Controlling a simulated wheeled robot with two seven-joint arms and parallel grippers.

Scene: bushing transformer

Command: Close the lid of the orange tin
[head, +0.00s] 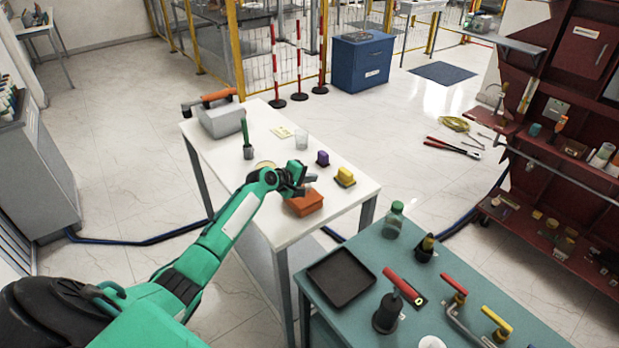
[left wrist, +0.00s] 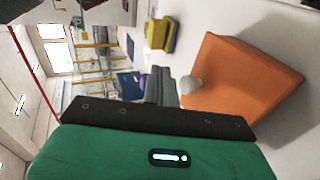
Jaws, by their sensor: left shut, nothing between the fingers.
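The orange tin (head: 306,204) is on the white table, close to its front right edge. It also shows in the left wrist view (left wrist: 245,85) as a flat, tilted orange face on the right. I cannot tell surely how far its lid is open. My left gripper (head: 306,182) is shut and empty, just above and behind the tin in the head view. Its grey fingers (left wrist: 162,90) show beside the tin in the left wrist view; whether they touch it is unclear. A small pale rounded part (left wrist: 191,84) lies at the tin's edge. My right gripper is not in view.
A yellow block (head: 345,176), a purple block (head: 322,158) and a clear glass (head: 301,140) stand behind the tin. A teal table (head: 365,250) with a black tray (head: 342,277) is in front.

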